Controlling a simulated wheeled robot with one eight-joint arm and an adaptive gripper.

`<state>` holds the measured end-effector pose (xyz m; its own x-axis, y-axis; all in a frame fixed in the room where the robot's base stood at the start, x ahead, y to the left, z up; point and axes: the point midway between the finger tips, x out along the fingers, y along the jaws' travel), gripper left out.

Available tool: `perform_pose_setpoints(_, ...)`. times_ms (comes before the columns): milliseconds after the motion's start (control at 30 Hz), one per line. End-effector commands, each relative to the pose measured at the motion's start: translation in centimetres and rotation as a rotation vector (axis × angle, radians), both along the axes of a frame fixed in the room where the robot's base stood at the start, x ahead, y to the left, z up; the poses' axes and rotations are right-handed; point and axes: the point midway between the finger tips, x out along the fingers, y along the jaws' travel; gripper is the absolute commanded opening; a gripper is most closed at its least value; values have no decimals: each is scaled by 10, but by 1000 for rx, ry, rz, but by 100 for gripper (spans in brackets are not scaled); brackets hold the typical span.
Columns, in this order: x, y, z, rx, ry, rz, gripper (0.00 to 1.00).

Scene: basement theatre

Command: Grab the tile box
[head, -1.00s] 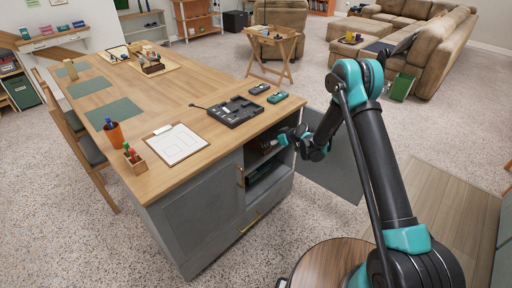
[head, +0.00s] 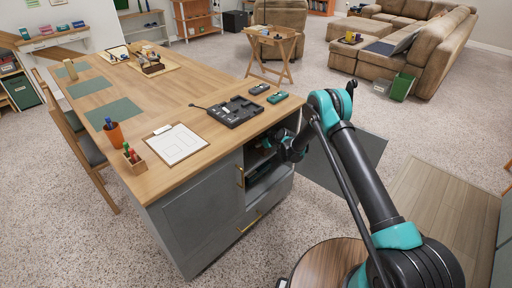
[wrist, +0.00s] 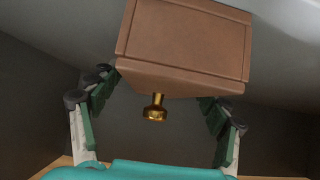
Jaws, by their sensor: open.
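In the wrist view a brown box (wrist: 186,45), which looks like the tile box, fills the upper middle. A brass knob (wrist: 155,107) sticks out from its near side. My gripper (wrist: 158,92) is open, with one finger on each side of the knob and the box's near end. I cannot tell whether either finger touches the box. In the head view my gripper (head: 270,144) reaches into the open cabinet (head: 266,180) under the table's near end. The box cannot be made out there, as the wrist and the tabletop hide much of the cabinet's upper space.
The open cabinet door (head: 345,165) stands to the right of my wrist. A drawer with a brass handle lies below the opening.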

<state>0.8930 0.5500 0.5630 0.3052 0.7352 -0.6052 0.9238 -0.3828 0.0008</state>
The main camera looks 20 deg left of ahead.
Motion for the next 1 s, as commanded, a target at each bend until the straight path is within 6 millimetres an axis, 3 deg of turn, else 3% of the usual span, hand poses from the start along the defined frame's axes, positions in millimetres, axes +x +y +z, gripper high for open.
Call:
perform_pose_setpoints(267,1,2,-2,0,0,0,76)
perform_pose_setpoints(767,1,2,-2,0,1,1,14)
perform_pose_setpoints(1000,1,2,-1,1,1,0,13)
